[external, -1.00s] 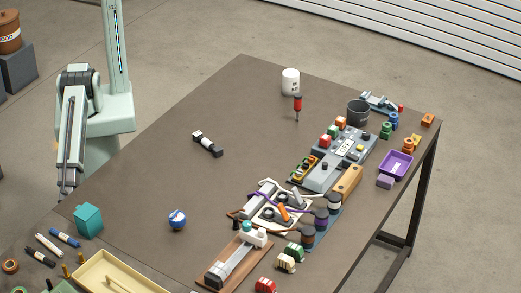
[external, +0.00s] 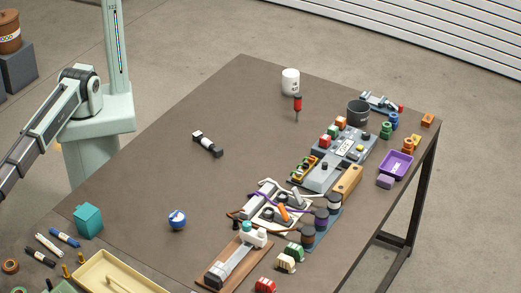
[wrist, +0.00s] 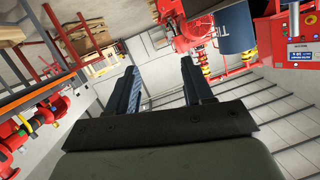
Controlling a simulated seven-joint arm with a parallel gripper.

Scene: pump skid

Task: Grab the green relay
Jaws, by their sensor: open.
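A small green block (external: 293,251), which looks like the green relay, sits near the front right of the table. It stands just behind a cream block (external: 286,264) and a red block (external: 265,285) of similar shape. My gripper (wrist: 158,64) shows in the wrist view with its two dark fingers apart and nothing between them. In the external view my arm reaches out past the left edge, so my gripper is out of that picture, far from the green block. The table does not show in the wrist view.
A wooden-based clamp (external: 232,262) and a wired board (external: 275,210) lie left of the green block. Dark spools (external: 321,216) stand behind it. The table's middle is mostly clear.

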